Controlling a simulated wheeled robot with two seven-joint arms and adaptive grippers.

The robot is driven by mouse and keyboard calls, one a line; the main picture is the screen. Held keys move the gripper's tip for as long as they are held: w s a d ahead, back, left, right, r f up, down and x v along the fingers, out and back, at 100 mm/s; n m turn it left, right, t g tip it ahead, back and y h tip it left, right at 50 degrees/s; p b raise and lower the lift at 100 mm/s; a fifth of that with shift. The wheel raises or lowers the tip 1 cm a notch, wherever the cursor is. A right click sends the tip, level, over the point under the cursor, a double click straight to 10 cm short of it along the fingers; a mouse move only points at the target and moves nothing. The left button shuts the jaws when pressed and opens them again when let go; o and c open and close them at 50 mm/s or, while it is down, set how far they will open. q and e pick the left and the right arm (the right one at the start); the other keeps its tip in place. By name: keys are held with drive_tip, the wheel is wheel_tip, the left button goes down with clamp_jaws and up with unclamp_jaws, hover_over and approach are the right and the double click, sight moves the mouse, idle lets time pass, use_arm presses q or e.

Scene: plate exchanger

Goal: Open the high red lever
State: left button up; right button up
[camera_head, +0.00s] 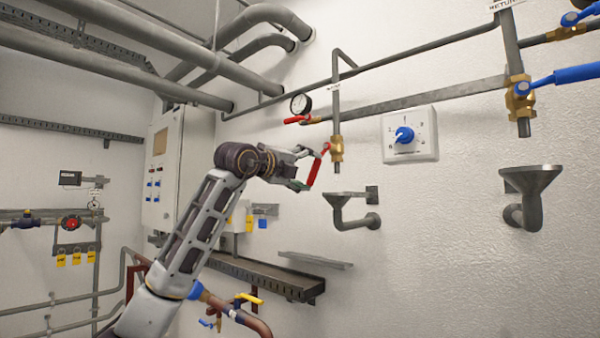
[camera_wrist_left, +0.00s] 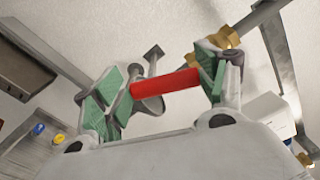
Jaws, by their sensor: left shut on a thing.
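A red lever (camera_head: 315,168) slants down and left from a brass valve (camera_head: 337,146) on a vertical pipe on the white wall. My left gripper (camera_head: 306,169) reaches in from the left and is shut on this lever. In the left wrist view the red lever (camera_wrist_left: 165,84) lies between the green-padded fingers of my left gripper (camera_wrist_left: 164,86). A second red lever (camera_head: 296,119) sits higher, beside a round gauge (camera_head: 300,104), on the slanted pipe; it is apart from the gripper. My right gripper is not in view.
A grey funnel drain (camera_head: 350,200) is below the valve, with another funnel (camera_head: 530,180) to the right. A white box with a blue knob (camera_head: 404,135) and blue levers (camera_head: 575,75) are on the right. A dark tray (camera_head: 265,275) runs below my arm.

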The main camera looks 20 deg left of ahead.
use_arm(q)
drive_tip(key=shift+d, duration=0.25)
drive_tip(key=o, duration=1.5)
drive_tip(key=shift+w+d+f, duration=0.25)
drive_tip(key=shift+w+d, duration=0.15)
drive_tip(key=shift+w, duration=0.15)
drive_tip(key=shift+c, duration=0.2)
drive_tip(key=shift+s+a+r, duration=0.1)
drive_tip(key=shift+s+a, duration=0.05)
drive_tip(key=shift+s, duration=0.05)
drive_tip(key=shift+a, duration=0.1)
drive_tip(key=v, duration=1.2)
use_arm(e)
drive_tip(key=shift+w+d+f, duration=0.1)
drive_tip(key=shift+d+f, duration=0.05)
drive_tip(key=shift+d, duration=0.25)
